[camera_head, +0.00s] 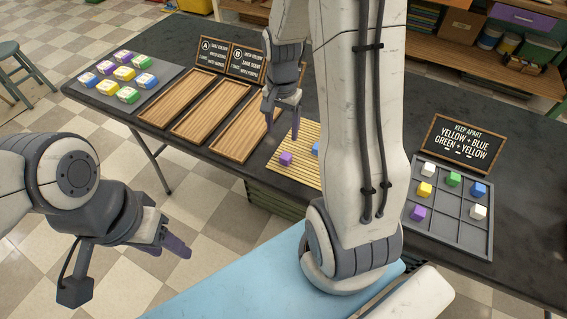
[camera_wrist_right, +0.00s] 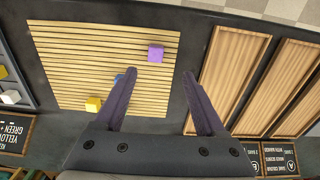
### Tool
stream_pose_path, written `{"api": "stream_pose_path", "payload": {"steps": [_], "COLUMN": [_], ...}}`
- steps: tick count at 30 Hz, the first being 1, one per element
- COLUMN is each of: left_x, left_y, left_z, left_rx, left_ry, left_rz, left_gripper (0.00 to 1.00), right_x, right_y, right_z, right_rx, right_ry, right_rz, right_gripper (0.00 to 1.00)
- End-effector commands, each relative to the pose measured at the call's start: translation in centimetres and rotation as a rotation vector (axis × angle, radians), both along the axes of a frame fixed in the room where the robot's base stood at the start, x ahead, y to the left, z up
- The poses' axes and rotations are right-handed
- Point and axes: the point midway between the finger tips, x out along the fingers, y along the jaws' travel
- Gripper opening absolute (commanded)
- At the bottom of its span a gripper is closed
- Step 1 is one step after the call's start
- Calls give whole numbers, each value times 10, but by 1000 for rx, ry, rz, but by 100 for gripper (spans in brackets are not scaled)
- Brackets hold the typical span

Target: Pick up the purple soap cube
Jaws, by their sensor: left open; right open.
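A purple soap cube (camera_head: 286,158) sits on the slatted bamboo mat (camera_head: 303,127) on the dark table. It also shows in the right wrist view (camera_wrist_right: 156,54), just beyond the fingertips and between their lines. My right gripper (camera_head: 283,110) is open and empty above the mat; it also shows in the wrist view (camera_wrist_right: 160,76). Another purple cube (camera_head: 417,213) sits in the grey compartment tray (camera_head: 447,231). My left gripper (camera_head: 172,236) is open and empty, off the table at the lower left. My right arm hides part of the mat in the head view.
A blue cube (camera_wrist_right: 118,78) is partly hidden by a finger, and a yellow cube (camera_wrist_right: 93,104) is on the mat. Wooden trays (camera_head: 247,131) lie left of the mat. A dark tray (camera_head: 158,98) holds several soaps. Signs (camera_head: 459,142) stand at the back.

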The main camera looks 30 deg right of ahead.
Motion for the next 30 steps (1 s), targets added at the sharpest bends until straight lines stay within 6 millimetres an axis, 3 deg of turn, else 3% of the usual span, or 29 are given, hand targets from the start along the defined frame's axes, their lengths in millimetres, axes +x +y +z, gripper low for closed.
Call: {"api": "stream_pose_path", "payload": {"steps": [3,9,17,24,30], "left_x": [0,0,0,0,0], "left_y": [0,0,0,0,0], "left_z": [-6,-7,-8,-9,-9], "left_rx": [-1,-1,-1,-1,0], "left_ry": [-1,-1,-1,-1,0], "left_rz": [0,0,0,0,0], "left_gripper": [50,50,50,50,50], "right_x": [0,-1,-1,-3,-2], "right_y": [-12,-12,-12,-13,-14], "right_z": [-20,-49,-71,-106,-112], "right_rx": [0,0,1,1,0], "right_ry": [5,6,5,5,1], "right_rz": [-52,-53,-51,-50,-50], "right_gripper": [72,72,72,72,72]}}
